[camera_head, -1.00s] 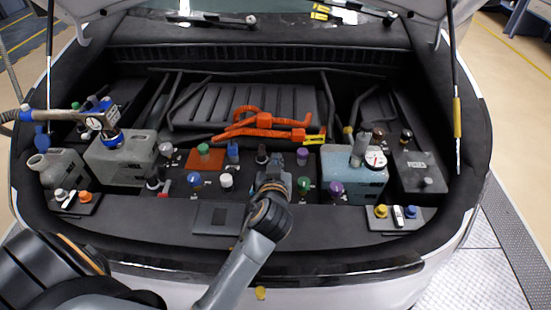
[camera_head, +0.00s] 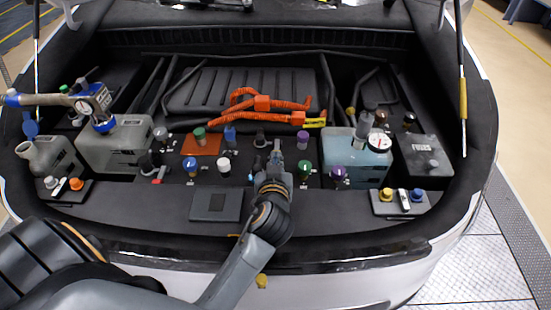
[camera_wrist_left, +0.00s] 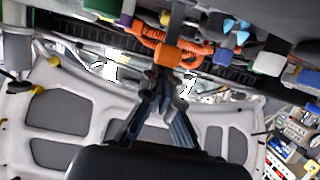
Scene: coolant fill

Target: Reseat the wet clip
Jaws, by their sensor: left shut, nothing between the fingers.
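I cannot tell which of the small connectors in the bay is the wet clip, and no wetness shows clearly. My left gripper (camera_head: 276,150) is shut and empty, above the middle of the bay among the coloured caps. In the left wrist view its fingers (camera_wrist_left: 167,82) come together, with an orange connector (camera_wrist_left: 168,55) beyond the tips. A green cap (camera_head: 304,167) and a purple cap (camera_head: 338,173) stand to its right. A white cap (camera_head: 224,165) and a blue cap (camera_head: 190,164) stand to its left. My right gripper is not in view.
A blue-tinted tank (camera_head: 362,168) with a gauge stands right of the gripper. Orange cables (camera_head: 262,103) lie behind.

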